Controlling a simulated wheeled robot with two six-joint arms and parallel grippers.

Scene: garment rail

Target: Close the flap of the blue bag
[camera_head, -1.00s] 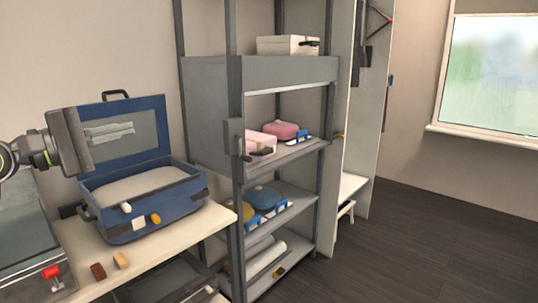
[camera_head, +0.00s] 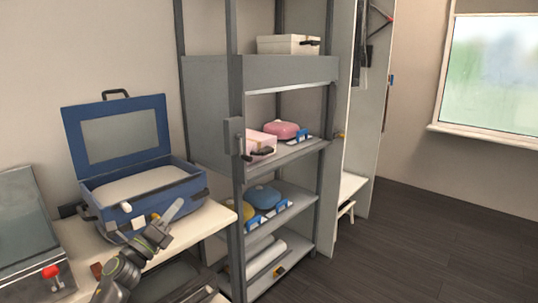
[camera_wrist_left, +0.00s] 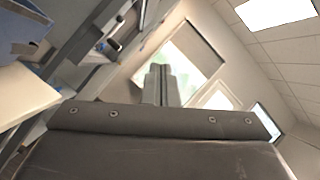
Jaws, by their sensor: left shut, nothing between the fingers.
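The blue bag (camera_head: 185,200) is a box-like case on the light table at the left of the head view. Its flap (camera_head: 117,102), a blue frame with a grey panel, stands raised at the back. The bag's inside shows a pale filling (camera_head: 145,183). My left gripper (camera_head: 174,209) is shut and empty, in front of the bag and low by its front side. It hides part of that front; whether it touches cannot be told. In the left wrist view the shut fingers (camera_wrist_left: 160,84) point away from the camera. My right gripper is not in view.
A grey shelf rack (camera_head: 237,150) with boxes and pouches stands right of the table (camera_head: 212,224). A glass-lidded case with a red knob (camera_head: 50,272) is at the left. Open floor (camera_head: 440,220) lies to the right.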

